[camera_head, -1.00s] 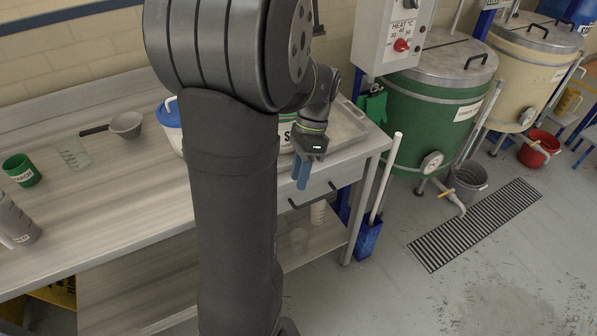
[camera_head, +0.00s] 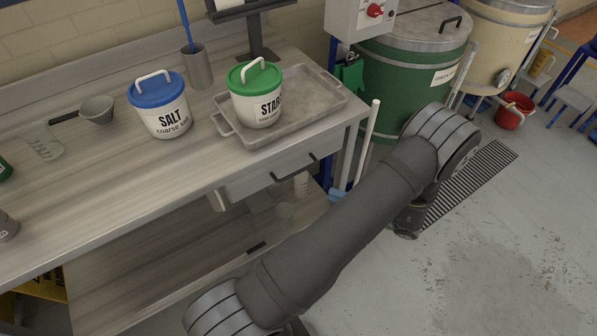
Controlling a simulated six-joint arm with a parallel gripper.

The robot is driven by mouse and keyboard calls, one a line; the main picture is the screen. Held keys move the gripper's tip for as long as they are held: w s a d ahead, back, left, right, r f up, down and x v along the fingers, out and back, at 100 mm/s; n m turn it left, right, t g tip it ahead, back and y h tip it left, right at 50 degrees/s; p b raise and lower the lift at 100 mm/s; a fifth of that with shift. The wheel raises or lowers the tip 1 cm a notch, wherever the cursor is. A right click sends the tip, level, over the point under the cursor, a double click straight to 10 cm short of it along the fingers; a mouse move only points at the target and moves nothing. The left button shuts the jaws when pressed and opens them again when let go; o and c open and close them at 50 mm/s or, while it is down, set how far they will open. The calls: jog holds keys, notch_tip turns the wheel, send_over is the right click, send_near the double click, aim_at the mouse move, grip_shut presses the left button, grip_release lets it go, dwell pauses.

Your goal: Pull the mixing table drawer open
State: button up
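The mixing table (camera_head: 110,195) stands at the left with a pale worktop. Its drawer (camera_head: 250,184) is under the front edge, below the tray, with a dark bar handle (camera_head: 293,167). The drawer front looks about level with the table front, and I see no clear gap. My arm crosses the lower right of the view in front of the table. Its wrist end (camera_head: 406,222) hangs over the floor, right of the table and apart from the handle. My gripper's fingers are hidden, so I cannot tell whether they are open or shut.
A metal tray (camera_head: 326,97) holds the green-lidded starch tub (camera_head: 255,97). The blue-lidded salt tub (camera_head: 160,106) stands beside it. A white pole (camera_head: 367,140) stands at the table's right end. A green vat (camera_head: 410,75) is behind my arm. Floor at the lower right is clear.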

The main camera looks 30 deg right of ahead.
aim_at(299, 171)
jog(key=w+a+m+t+h, duration=0.1)
jog(key=w, duration=0.3)
jog(key=w+a+m+t+h, duration=0.1)
jog(key=w+a, duration=0.1)
jog(key=w, duration=0.2)
jog(key=w+a+m, duration=0.1)
jog(key=w+a, duration=0.1)
jog(key=w, duration=0.3)
jog(key=shift+w+r+m+t+h, duration=0.1)
jog(key=shift+r+m+t+h, duration=0.15)
jog(key=shift+m+t+h, duration=0.15)
jog(key=shift+d, duration=0.1)
grip_shut()
